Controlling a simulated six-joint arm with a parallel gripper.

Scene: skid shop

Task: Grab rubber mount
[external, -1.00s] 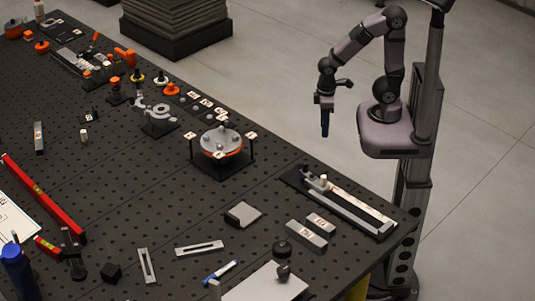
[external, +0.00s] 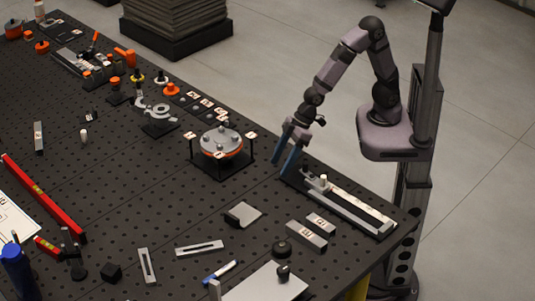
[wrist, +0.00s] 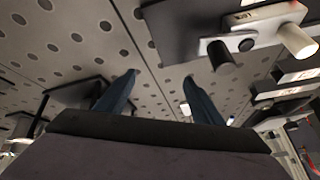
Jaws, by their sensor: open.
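I cannot tell for certain which part is the rubber mount. A squat black round piece (external: 281,248) stands on the perforated table near the front, left of two grey blocks, and may be it. A similar dark piece (external: 283,270) is on the light plate just in front. My gripper (external: 282,163) is open and empty, its blue fingers pointing down at the table's far edge, beside the rail fixture. In the wrist view the spread fingers (wrist: 159,76) have only bare perforated table between them.
The rail fixture (external: 349,204) with a pale cylinder (external: 323,183) is right of my gripper. A round fixture on legs (external: 221,143) stands to its left. Grey blocks (external: 307,235) and a grey square piece (external: 243,213) lie nearer the front. Bare table lies between them.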

